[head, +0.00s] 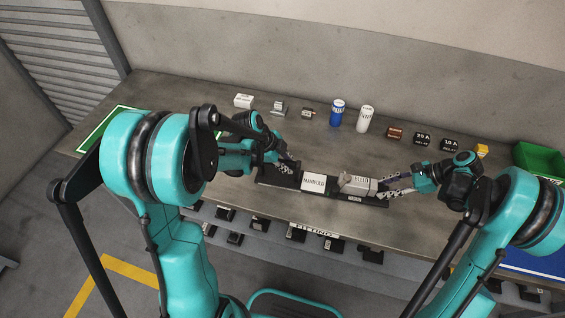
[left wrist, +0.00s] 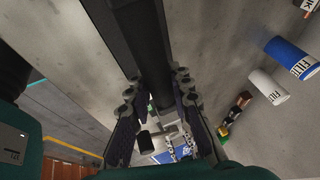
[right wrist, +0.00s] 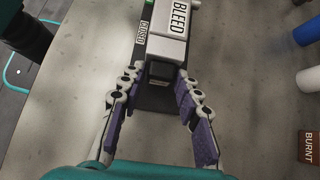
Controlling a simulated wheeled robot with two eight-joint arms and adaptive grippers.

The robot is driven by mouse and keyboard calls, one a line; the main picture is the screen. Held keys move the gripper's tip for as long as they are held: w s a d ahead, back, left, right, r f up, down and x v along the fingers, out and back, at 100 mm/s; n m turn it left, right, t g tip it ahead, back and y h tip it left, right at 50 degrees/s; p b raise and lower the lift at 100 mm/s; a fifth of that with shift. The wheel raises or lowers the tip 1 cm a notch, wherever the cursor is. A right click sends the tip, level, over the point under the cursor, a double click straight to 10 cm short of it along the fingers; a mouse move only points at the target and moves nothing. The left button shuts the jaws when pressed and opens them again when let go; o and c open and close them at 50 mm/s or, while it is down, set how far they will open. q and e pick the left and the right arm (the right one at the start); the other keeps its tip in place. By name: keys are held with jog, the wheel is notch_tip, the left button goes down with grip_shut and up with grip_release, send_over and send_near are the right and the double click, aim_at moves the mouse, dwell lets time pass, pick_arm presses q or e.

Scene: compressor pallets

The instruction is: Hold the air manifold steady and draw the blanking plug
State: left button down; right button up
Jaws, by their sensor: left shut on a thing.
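The air manifold (head: 314,183) lies on the bench with a white label, along a dark bar. My left gripper (head: 290,167) is shut on the dark bar at its left end; the bar (left wrist: 145,45) runs between the fingers in the left wrist view. A pale grey block (head: 357,185) marked BLEED sits at the right end; it also shows in the right wrist view (right wrist: 172,48). A dark squarish piece (right wrist: 160,72), perhaps the blanking plug, sticks out from it. My right gripper (head: 393,187) is open, its fingers on both sides of that piece with gaps visible.
Behind, a row holds a white box (head: 243,101), a blue can (head: 337,113), a white can (head: 365,119) and several small blocks. A green bin (head: 540,160) stands at the right. A lower shelf in front holds several dark fittings. The bench (head: 190,93) between row and manifold is clear.

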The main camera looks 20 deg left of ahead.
grip_shut()
jog(key=shift+d, duration=0.15)
jog(key=shift+w+d, duration=0.2)
jog(key=shift+d, duration=2.65)
